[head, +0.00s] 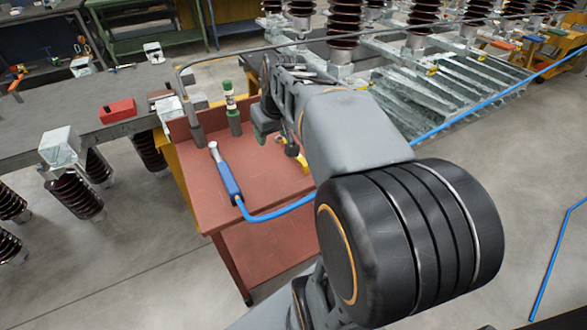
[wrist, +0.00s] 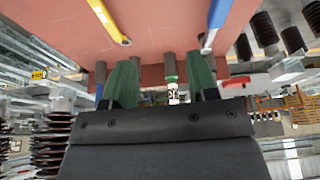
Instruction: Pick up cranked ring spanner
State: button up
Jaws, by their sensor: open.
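In the head view a yellow piece (head: 303,162) shows on the bench, mostly hidden by my arm. My gripper (wrist: 160,66) is open, with its two green fingers apart and nothing seen held between them. In the head view it is over the back of the bench, partly hidden by my arm. The tool is apart from the fingers.
A blue-handled tool (head: 227,178) with a blue hose lies on the red bench (head: 262,195). A green-and-white bottle (head: 232,108) stands near the back edge, and between the fingers in the wrist view. A red box (head: 118,111) sits on the grey table. The bench's front is clear.

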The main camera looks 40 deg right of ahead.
jog(key=shift+m, duration=0.3)
jog(key=w+d+f+b, duration=0.1)
jog(key=d+f+b, duration=0.1)
jog(key=d+f, duration=0.2)
jog(key=w+d+f+b, duration=0.2)
jog(key=d+f+b, duration=0.1)
jog(key=d+f, duration=0.1)
jog(key=w+d+f+b, duration=0.2)
jog(key=d+f, duration=0.2)
jog(key=shift+w+f, duration=0.1)
jog(key=shift+w, duration=0.05)
jog(key=shift+w+b+x, duration=0.2)
jog(key=shift+b+x, duration=0.8)
jog(key=shift+x, duration=2.15)
jog(key=shift+t, duration=0.3)
jog(key=shift+c, duration=0.3)
jog(key=shift+d, duration=0.1)
grip_shut()
